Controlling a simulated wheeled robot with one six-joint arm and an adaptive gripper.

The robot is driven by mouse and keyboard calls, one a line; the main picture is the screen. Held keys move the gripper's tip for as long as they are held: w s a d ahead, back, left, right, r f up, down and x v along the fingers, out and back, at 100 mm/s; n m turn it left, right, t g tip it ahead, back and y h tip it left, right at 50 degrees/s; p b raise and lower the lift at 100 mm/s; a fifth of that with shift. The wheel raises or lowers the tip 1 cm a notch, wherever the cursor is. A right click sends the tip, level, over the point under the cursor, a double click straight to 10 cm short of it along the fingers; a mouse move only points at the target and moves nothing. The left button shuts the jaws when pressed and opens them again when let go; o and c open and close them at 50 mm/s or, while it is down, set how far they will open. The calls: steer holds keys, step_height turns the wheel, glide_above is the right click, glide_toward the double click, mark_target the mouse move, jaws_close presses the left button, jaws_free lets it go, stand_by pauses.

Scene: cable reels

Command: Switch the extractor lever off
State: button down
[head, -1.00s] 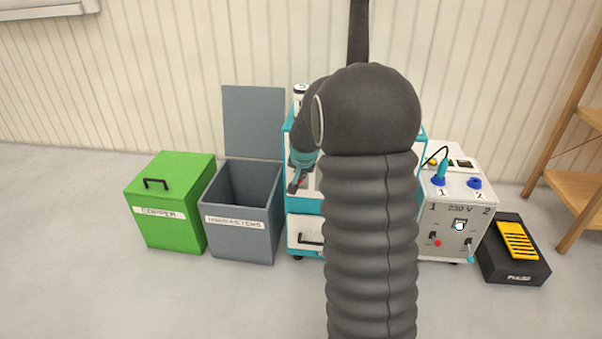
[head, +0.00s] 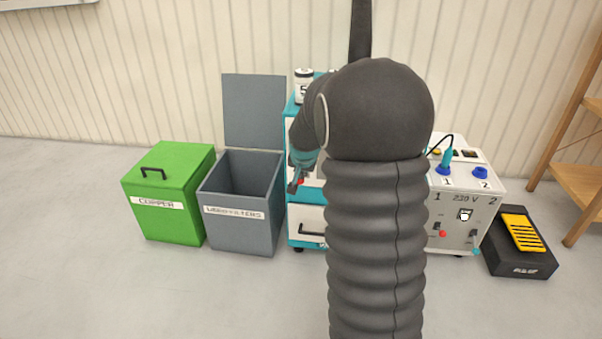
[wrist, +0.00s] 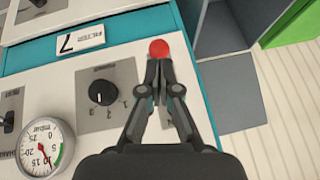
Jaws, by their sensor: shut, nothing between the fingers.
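The extractor is a white and teal cabinet (head: 309,218), partly hidden behind my arm in the head view. In the wrist view its white panel (wrist: 62,84) fills the left and middle. A red ball knob (wrist: 159,48), which looks like the lever's end, sits just beyond my fingertips. My gripper (wrist: 159,66) is shut and empty, its tips at or very near the knob; I cannot tell whether they touch. The lever's shaft is hidden by the fingers. In the head view my gripper (head: 294,186) is at the cabinet's left front, beside a small red spot.
A rotary dial (wrist: 101,92) and a round mbar gauge (wrist: 46,147) sit on the panel. An open grey bin (head: 240,225) and a green copper bin (head: 168,220) stand left. A 230 V unit (head: 462,210) and black-yellow pedal (head: 521,240) stand right. The front floor is clear.

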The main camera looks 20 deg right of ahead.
steer(key=shift+r, duration=0.65)
steer(key=shift+p, duration=0.3)
steer(key=s+a+r, duration=0.2)
steer(key=s, duration=0.3)
steer(key=s+a+r, duration=0.2)
steer(key=s+a, duration=0.1)
steer(key=s, duration=0.3)
steer(key=shift+r, duration=0.25)
steer(key=shift+s, duration=0.15)
